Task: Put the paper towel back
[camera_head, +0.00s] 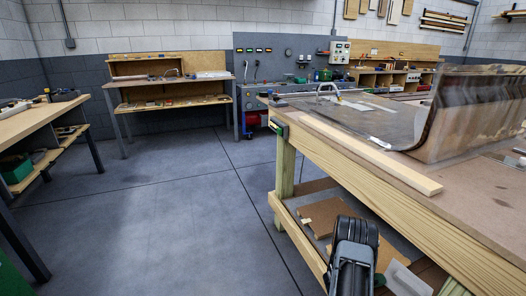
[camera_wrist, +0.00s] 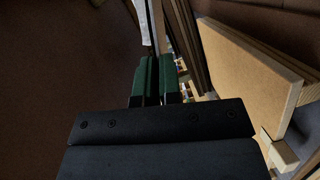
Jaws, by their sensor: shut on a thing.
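My gripper (camera_wrist: 155,64) shows in the wrist view with its two green fingers close together, shut on a thin white piece. This looks like the paper towel (camera_wrist: 144,22), a narrow white strip just beyond the fingertips; most of it is hidden or out of frame. In the head view my black wrist is low at the front, beside the workbench's lower shelf. A pale flat piece (camera_head: 408,279) shows just right of it; I cannot tell whether this is the same towel.
The wooden workbench (camera_head: 335,150) fills the right, with a large curved veneered panel (camera_head: 475,115) on top. Brown boards (camera_head: 325,215) lie on its lower shelf. A tan board (camera_wrist: 250,75) stands close right of the fingers. The grey floor (camera_head: 180,210) at left is clear.

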